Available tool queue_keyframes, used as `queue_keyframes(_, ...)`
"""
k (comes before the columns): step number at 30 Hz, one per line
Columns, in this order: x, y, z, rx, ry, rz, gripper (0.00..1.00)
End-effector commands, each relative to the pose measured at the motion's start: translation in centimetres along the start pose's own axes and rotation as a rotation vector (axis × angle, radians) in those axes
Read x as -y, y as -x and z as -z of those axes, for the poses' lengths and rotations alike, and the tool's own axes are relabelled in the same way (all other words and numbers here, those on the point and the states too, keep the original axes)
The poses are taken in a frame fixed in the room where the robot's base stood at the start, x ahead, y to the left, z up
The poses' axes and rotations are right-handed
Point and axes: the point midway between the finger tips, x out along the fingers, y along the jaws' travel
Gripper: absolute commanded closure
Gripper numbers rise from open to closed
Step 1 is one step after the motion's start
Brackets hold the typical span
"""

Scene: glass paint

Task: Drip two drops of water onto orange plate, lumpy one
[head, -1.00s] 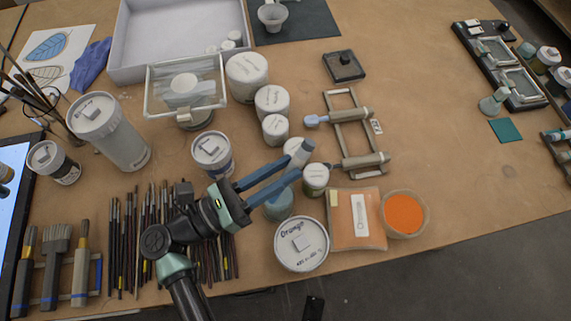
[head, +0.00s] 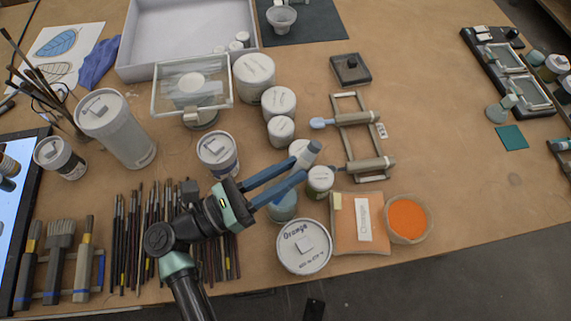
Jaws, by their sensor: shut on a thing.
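My gripper (head: 309,160) reaches over the work table from the lower middle. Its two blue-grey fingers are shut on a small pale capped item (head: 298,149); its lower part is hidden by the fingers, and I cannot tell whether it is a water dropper. A round shallow dish with a flat-looking orange fill (head: 407,219) lies to the right of the gripper, apart from it. I cannot make out lumps in it. No water drops show.
A white jar marked Orange (head: 303,246) and an orange packet (head: 359,222) stand left of the dish. A teal jar (head: 283,207) and a small green-labelled jar (head: 319,181) are close to the fingers. A wooden frame (head: 349,143) lies behind.

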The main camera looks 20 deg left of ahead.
Motion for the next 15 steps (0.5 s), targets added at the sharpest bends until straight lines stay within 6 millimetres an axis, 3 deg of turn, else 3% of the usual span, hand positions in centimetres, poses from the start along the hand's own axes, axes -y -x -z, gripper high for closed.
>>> queue_keyframes(15,0.1,-2.7,-2.8,0.000,-0.003,0.003,1.00)
